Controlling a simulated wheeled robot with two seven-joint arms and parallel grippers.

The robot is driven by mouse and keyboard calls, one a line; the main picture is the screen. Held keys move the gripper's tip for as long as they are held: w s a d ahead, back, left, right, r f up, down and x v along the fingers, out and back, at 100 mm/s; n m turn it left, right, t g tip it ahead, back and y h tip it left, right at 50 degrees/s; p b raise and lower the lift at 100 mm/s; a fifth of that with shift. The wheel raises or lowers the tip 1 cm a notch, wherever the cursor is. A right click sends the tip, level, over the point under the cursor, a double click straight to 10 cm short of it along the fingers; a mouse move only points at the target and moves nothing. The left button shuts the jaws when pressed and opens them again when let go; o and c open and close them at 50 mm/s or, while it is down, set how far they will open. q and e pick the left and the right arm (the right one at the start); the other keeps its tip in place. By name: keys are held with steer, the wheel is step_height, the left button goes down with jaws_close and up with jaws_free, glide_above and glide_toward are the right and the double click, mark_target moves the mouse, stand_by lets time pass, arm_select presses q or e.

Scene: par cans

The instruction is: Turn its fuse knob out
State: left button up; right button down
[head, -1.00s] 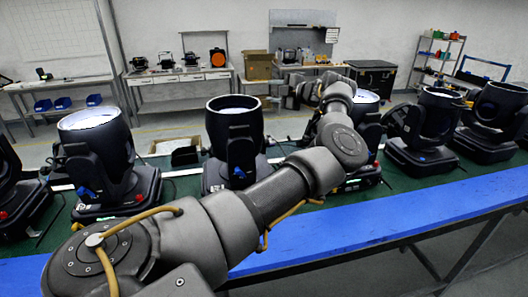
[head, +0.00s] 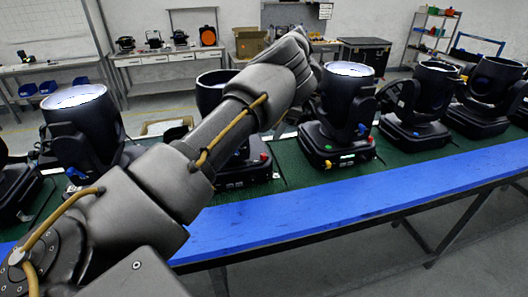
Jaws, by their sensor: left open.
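Several black par cans stand in a row on the green bench top (head: 290,165). One can (head: 347,95) stands clear right of my arm, with a blue part on its side and a small red and a green spot on its base. Another can (head: 212,92) is partly hidden behind my forearm; a small red knob-like spot (head: 264,156) shows on its base. I cannot tell which spot is the fuse knob. My left gripper (head: 304,40) is raised above and behind the row, small and partly hidden by my wrist; it is open and touches no can. My right gripper is not in view.
More cans stand at left (head: 85,130) and right (head: 418,105), (head: 490,95). A blue strip (head: 330,213) runs along the bench's front edge. Behind are a workbench (head: 165,62), a cardboard box (head: 249,42) and a black case (head: 366,55). The aisle behind is free.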

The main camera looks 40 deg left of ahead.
arm_select(q)
glide_above(263, 155)
steer(key=w+d, duration=0.2)
step_height(263, 155, down, 4)
steer(key=shift+s+d+f+b, duration=0.1)
steer(key=shift+f+b, duration=0.1)
steer(key=shift+b, duration=0.1)
steer(key=shift+p+x, duration=0.75)
steer(key=shift+x, duration=1.85)
steer(key=shift+c, duration=0.2)
jaws_close()
